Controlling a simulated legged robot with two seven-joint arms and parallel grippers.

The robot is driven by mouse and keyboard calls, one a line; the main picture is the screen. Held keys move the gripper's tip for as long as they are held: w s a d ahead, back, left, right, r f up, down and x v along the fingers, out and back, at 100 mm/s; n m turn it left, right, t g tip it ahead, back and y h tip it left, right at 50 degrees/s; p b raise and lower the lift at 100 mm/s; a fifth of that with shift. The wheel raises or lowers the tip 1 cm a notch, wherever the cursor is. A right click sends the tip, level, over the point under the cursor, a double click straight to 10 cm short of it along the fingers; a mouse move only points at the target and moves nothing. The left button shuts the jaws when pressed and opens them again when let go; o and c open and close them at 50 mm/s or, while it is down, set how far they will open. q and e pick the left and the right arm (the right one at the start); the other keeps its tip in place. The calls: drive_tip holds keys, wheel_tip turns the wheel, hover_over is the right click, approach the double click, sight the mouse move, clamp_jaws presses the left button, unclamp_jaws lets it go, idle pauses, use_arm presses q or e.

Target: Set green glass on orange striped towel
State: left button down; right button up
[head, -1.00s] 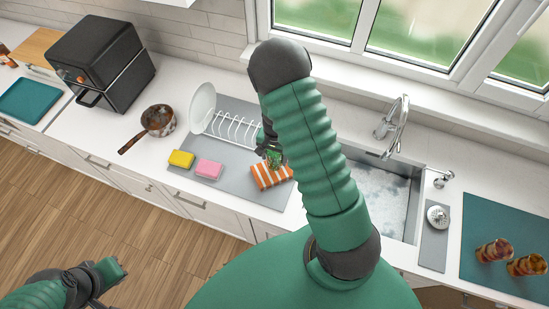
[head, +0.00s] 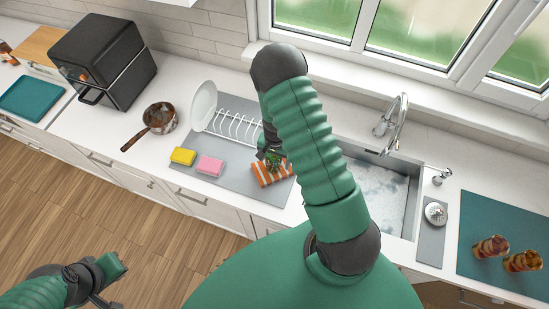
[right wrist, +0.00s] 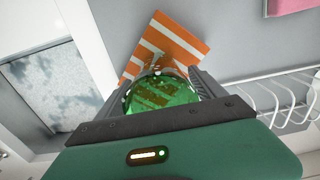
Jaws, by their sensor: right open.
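The green glass (right wrist: 160,98) is between the two fingers of my right gripper (right wrist: 160,78) in the right wrist view. The fingers are open on either side of it. The orange striped towel (right wrist: 182,42) lies flat under and just beyond the glass. In the head view the glass (head: 273,158) shows small at the towel (head: 271,176), partly hidden by my right gripper (head: 265,148) and arm. The glass appears to be on the towel, but its base is hidden. My left gripper (head: 113,284) is away from the counter at the lower left, its jaw opening unclear.
The towel lies on a grey mat (head: 232,171) with a pink sponge (head: 210,165), a yellow sponge (head: 183,156) and a white dish rack (head: 236,125) holding a plate (head: 204,104). A pan (head: 160,117) stands left; the sink (head: 378,200) is right.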

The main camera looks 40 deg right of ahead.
wheel_tip(320, 180, up, 12)
drive_tip(key=b, duration=0.3)
drive_tip(key=s+a+r+n+t, duration=0.1)
drive_tip(key=s+a+r+n, duration=0.3)
drive_tip(key=a+n, duration=0.3)
drive_tip(key=s+a+r+n+t, duration=0.2)
drive_tip(key=s+a+r+n, duration=0.15)
drive_tip(key=a+n, duration=0.4)
wheel_tip(320, 180, down, 15)
drive_tip(key=w+a+m+b, duration=0.1)
drive_tip(key=m+b, duration=0.1)
drive_tip(key=b, duration=1.3)
drive_tip(key=shift+a+g, duration=0.15)
drive_tip(key=shift+g, duration=0.15)
drive_tip(key=shift+d, duration=0.2)
drive_tip(key=shift+a, duration=0.1)
